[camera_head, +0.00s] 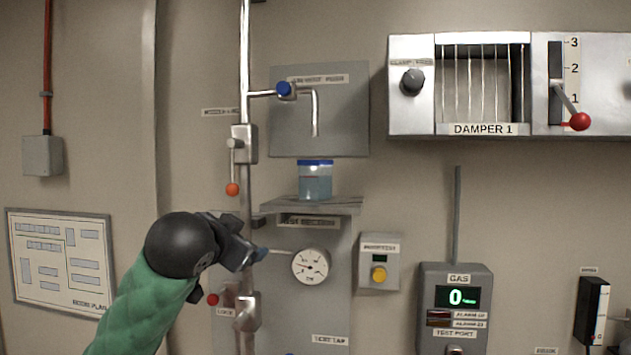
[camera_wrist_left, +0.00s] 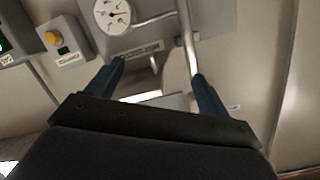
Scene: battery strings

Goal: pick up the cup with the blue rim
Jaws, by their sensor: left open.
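The cup with the blue rim (camera_head: 315,182) stands upright on a small grey shelf (camera_head: 338,207) below a bent spout, in the head view. It looks clear with bluish contents. My left gripper (camera_head: 262,255) is below and to the left of the cup, in front of the vertical pipe and apart from the cup. In the left wrist view its two fingers (camera_wrist_left: 160,90) are spread with nothing held between them. The cup is not visible in the left wrist view. My right gripper is in neither view.
A spout with a blue knob (camera_head: 284,89) hangs above the cup. A vertical pipe (camera_head: 245,60) with an orange-tipped lever (camera_head: 232,188) runs left of the shelf. A round gauge (camera_head: 310,266) sits below the shelf. A gas box (camera_head: 455,305) is at lower right.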

